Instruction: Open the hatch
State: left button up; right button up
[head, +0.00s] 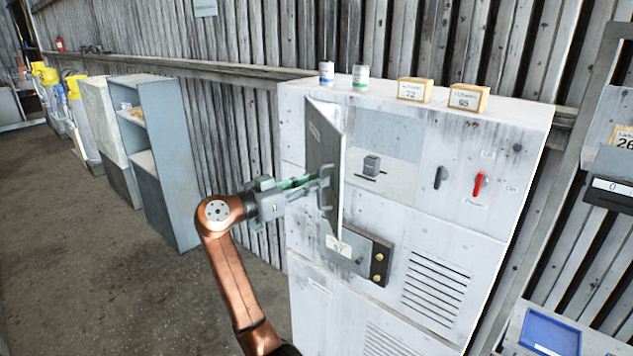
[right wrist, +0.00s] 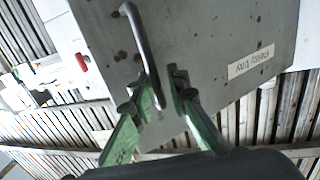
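The grey hatch door (head: 325,140) on the white housing cabinet stands swung well out at the left of its opening (head: 395,140). A small grey block on a dark slot (head: 371,166) shows inside. The door's bar handle (head: 324,192) faces my right gripper (head: 322,180). In the right wrist view, the handle (right wrist: 142,50) runs down to between the green fingers of the right gripper (right wrist: 162,88). The fingers are apart, with a gap beside the bar; firm contact cannot be told. A label (right wrist: 251,64) is on the door. My left gripper is not in view.
Cans (head: 360,78) and number boxes (head: 468,97) stand on the cabinet top. A black knob (head: 440,178) and a red switch (head: 480,184) sit right of the opening. A dark box with brass knobs (head: 379,262) juts out below. Open floor (head: 110,270) lies left.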

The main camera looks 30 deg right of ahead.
jog(key=w+a, duration=0.1)
jog(key=a, duration=0.7)
jog(key=shift+a+p, duration=0.35)
jog(key=shift+a, duration=0.05)
dwell(0.3)
dwell(0.3)
